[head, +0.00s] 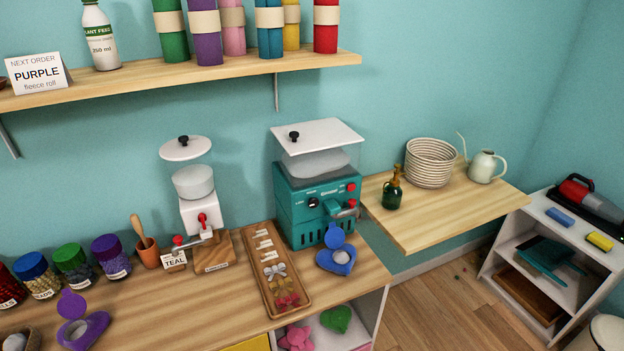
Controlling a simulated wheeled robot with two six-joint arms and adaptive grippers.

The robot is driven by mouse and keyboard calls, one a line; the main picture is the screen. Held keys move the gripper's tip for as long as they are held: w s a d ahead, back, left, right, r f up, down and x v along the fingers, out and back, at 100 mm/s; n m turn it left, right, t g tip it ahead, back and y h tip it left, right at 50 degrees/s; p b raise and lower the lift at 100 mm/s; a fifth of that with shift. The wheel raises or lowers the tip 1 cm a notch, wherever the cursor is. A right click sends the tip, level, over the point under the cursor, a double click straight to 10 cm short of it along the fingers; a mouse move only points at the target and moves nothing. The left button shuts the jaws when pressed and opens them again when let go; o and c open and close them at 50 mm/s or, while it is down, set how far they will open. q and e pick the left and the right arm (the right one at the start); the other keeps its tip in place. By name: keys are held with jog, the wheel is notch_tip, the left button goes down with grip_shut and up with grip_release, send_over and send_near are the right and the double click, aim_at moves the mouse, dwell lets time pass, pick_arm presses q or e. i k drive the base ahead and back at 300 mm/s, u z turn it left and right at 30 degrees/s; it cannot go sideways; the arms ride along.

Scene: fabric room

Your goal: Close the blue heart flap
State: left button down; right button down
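A blue heart (345,268) lies on the wooden worktop, just in front of the teal machine. Its round blue flap (335,236) stands up at the back, open, and a pale round opening shows in the heart below it. Neither of my grippers is in view, so nothing of mine is near the heart.
A long wooden tray (259,272) with bows lies left of the heart. The teal machine (308,205) stands close behind it. A purple piece (92,330) with a raised flap lies at the front left. The worktop's right edge is near the heart.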

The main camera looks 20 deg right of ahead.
aim_at(334, 237)
jog(key=z, duration=0.75)
jog(key=k, duration=0.15)
jog(key=z, duration=0.3)
